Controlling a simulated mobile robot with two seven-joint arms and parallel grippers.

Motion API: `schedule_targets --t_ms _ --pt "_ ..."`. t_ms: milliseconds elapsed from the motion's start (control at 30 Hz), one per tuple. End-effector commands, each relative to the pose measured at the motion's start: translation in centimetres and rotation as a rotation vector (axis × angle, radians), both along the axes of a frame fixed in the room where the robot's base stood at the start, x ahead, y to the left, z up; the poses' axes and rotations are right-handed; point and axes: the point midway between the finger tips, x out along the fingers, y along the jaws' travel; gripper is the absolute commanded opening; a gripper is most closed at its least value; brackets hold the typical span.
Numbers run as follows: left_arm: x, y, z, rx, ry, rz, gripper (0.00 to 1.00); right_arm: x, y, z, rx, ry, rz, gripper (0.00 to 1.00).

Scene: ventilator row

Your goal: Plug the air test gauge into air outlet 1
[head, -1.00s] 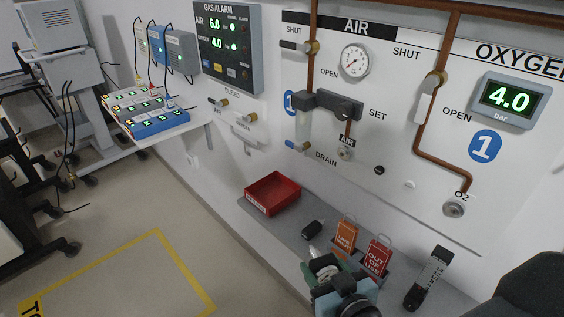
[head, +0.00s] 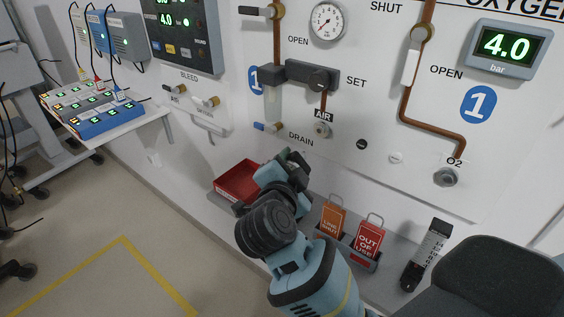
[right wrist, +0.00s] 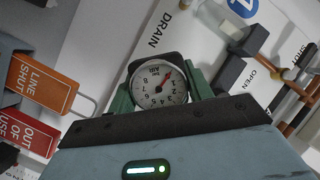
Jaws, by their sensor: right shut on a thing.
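The air test gauge (right wrist: 159,87), a round white dial with a red needle in a black body, sits between the green fingers of my right gripper in the right wrist view. My right gripper (head: 292,164) is shut on it. The air outlet (head: 322,130) is a round metal socket under the AIR label on the white panel. The gauge appears apart from it. My left gripper is not in view.
A red tray (head: 238,182) stands on the grey shelf. Orange (head: 332,217) and red (head: 368,238) tags stand in a holder right of my arm.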

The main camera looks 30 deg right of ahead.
Motion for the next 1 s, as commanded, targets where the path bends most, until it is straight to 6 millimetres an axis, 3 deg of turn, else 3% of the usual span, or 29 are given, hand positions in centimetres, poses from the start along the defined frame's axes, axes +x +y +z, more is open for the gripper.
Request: schedule_targets --t_ms 100,300,633,1000 --pt "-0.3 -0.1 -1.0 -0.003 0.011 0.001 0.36 1.2 0.2 0.5 0.064 -0.102 -0.119 0.03" --pt "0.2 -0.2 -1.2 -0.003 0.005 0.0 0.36 1.7 0.4 1.7 0.1 -0.19 -0.206 0.03" --pt "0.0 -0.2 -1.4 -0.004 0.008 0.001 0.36 1.8 0.1 1.8 0.1 -0.197 -0.211 0.03" --pt "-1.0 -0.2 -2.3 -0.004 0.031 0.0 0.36 2.6 -1.8 1.7 0.099 -0.195 -0.21 0.03"
